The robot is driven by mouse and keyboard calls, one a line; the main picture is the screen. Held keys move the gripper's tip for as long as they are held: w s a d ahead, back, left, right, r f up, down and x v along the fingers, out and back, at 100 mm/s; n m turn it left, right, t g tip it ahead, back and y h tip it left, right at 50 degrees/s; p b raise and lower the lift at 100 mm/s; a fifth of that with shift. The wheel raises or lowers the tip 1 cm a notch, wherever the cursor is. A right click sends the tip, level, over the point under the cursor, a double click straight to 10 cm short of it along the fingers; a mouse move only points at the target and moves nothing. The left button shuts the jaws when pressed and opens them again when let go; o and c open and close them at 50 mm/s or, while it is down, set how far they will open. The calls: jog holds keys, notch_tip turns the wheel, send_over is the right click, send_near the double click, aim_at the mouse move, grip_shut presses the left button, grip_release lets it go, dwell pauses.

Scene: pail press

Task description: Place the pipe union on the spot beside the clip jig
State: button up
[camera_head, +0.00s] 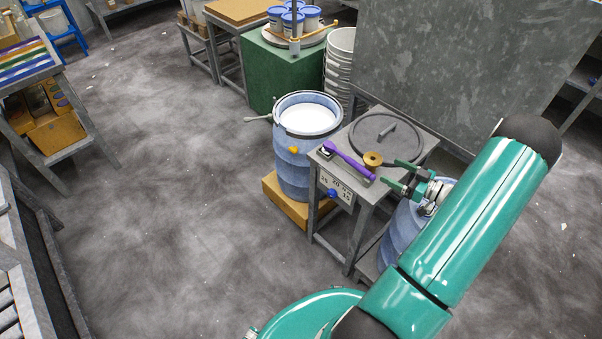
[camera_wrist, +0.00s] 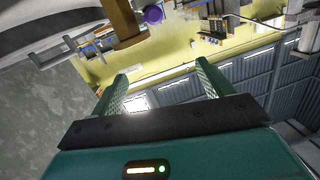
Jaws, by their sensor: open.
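A brass, spool-shaped piece, which looks like the pipe union (camera_head: 372,160), stands on the small grey metal table (camera_head: 343,171), near its front edge. In the wrist view the brass piece (camera_wrist: 122,22) shows at the top, beyond the fingertips and left of their middle. My gripper (camera_head: 390,172) is open and empty, just right of the brass piece and apart from it. Its two green fingers also show in the wrist view (camera_wrist: 162,68). A small dark and pale fitting (camera_head: 325,152) sits at the table's left corner; I cannot tell if it is the clip jig. No marked spot is discernible.
A purple-handled tool (camera_head: 350,161) lies just left of the brass piece; its round end (camera_wrist: 153,14) shows in the wrist view. A round grey lid with a bar handle (camera_head: 387,132) covers the table's back. A blue drum (camera_head: 293,165) stands left of the table.

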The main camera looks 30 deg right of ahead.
jog(key=w+a+r+n+g+y, duration=0.1)
jog(key=w+a+r+g, duration=0.1)
jog(key=a+r+g, duration=0.75)
jog(key=w+a+r+g+y, duration=0.15)
jog(key=a+r, duration=0.55)
jog(key=a, duration=0.7)
jog(key=s+a+r+m+h, duration=0.4)
jog(key=s+a+r+h, duration=0.5)
jog(key=s+a+r, duration=0.3)
jog(key=a+r, duration=0.1)
jog(key=a, duration=0.2)
jog(key=shift+s+a+r+t, duration=0.15)
jog(key=shift+a+r+t, duration=0.05)
jog(key=shift+a+t, duration=0.2)
jog(key=shift+o, duration=0.4)
jog(key=shift+s+r+m+h, duration=0.1)
jog(key=shift+r+m+h, duration=0.05)
jog(key=shift+m+h, duration=0.2)
jog(key=c, duration=1)
jog(key=shift+d, duration=0.25)
